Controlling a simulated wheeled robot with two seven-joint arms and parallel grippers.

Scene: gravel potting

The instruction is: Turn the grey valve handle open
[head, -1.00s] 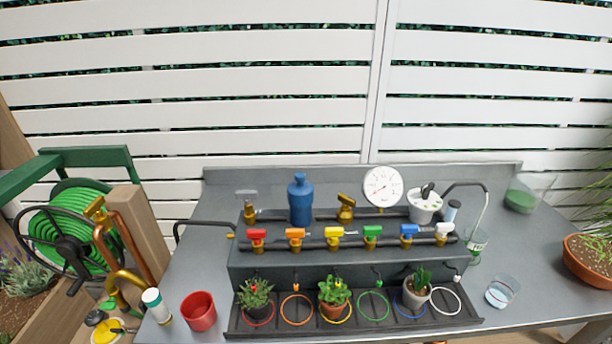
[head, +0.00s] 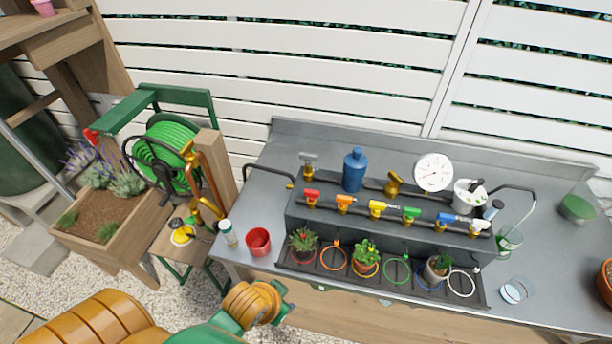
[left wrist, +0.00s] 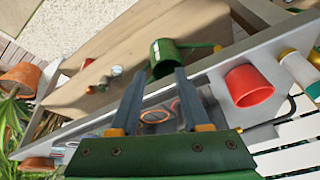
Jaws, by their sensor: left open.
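The grey valve handle (head: 308,157) is a small grey bar on top of a brass valve. It stands at the back left of the pipework on the bench in the head view, left of the blue bottle (head: 355,170). My left gripper (head: 283,300) is low in the head view, in front of the bench's front edge and well apart from the handle. In the left wrist view its two dark fingers (left wrist: 159,78) are spread with nothing held between them. The grey handle cannot be made out there. My right gripper is not in view.
A row of coloured valves (head: 377,208) and a front tray (head: 315,270) with potted plants stand before the grey handle. A red cup (head: 258,242) and a white bottle (head: 228,233) are at the bench's left. A black curved pipe (head: 262,170) sticks out left. A hose reel (head: 165,160) stands further left.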

